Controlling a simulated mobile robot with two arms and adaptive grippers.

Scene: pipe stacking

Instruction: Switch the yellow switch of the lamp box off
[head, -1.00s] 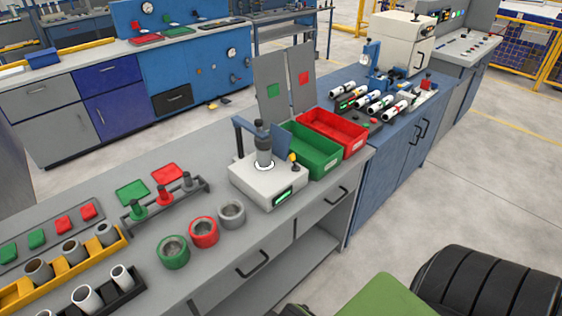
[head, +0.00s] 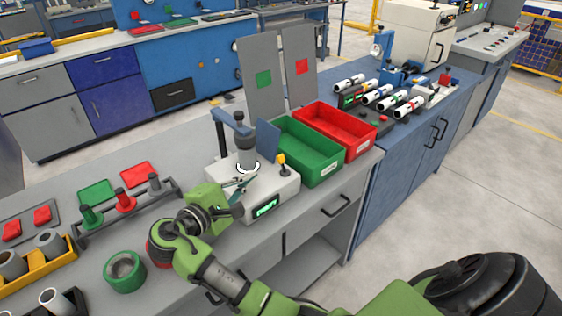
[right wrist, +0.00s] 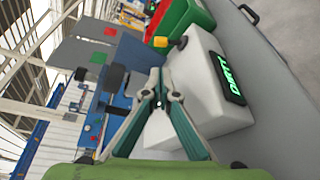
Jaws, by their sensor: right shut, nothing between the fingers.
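The lamp box (head: 256,186) is a white box on the grey bench, with a lit green display (head: 265,206) on its front. It also shows in the right wrist view (right wrist: 208,84). The yellow switch (head: 281,159) stands up at the box's right back part; in the right wrist view the yellow switch (right wrist: 184,41) is beyond my fingertips. My right gripper (head: 243,183) is shut and empty, over the left part of the box and apart from the switch. Its fingers meet at the tips in the right wrist view (right wrist: 157,78). My left gripper is not in view.
A grey cylinder (head: 246,157) stands on the box under a blue arm. A green bin (head: 318,172) and a red bin (head: 360,143) stand to the right. Green (head: 125,271) and red rings lie in front, the red one partly behind my arm.

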